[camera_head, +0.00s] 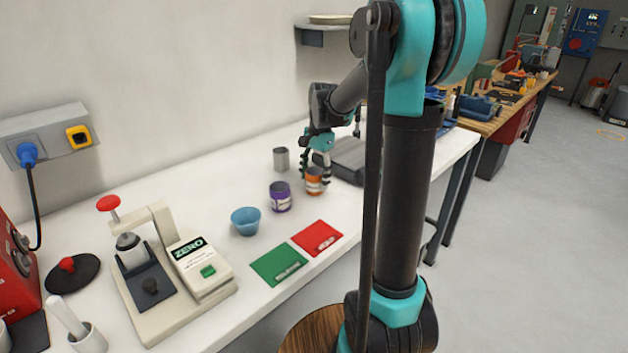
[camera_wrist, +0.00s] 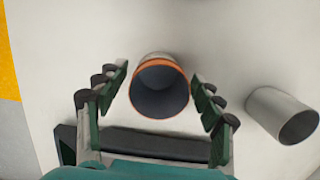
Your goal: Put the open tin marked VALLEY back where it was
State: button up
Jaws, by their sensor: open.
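An open orange tin (camera_head: 315,183) with a pale label stands on the white bench. Its orange rim and dark inside show in the wrist view (camera_wrist: 160,91). A purple tin (camera_head: 280,198) with a pale label stands to its left. I cannot read the name on either label. My gripper (camera_head: 315,176) is at the orange tin. In the wrist view, my gripper (camera_wrist: 160,74) is open, with one finger on each side of the tin and gaps between them and its wall.
A grey metal cup (camera_head: 281,159) stands behind the tins and shows in the wrist view (camera_wrist: 283,116). A blue bowl (camera_head: 245,221), a green mat (camera_head: 278,265) and a red mat (camera_head: 317,238) lie nearby. A dark grey box-like thing (camera_head: 350,158) is right of the gripper.

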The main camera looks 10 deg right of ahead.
notch_tip(320, 180, up, 11)
jog(key=d, duration=0.1)
jog(key=shift+w+d+r, duration=0.15)
jog(key=shift+w+d, duration=0.05)
jog(key=shift+w, duration=0.25)
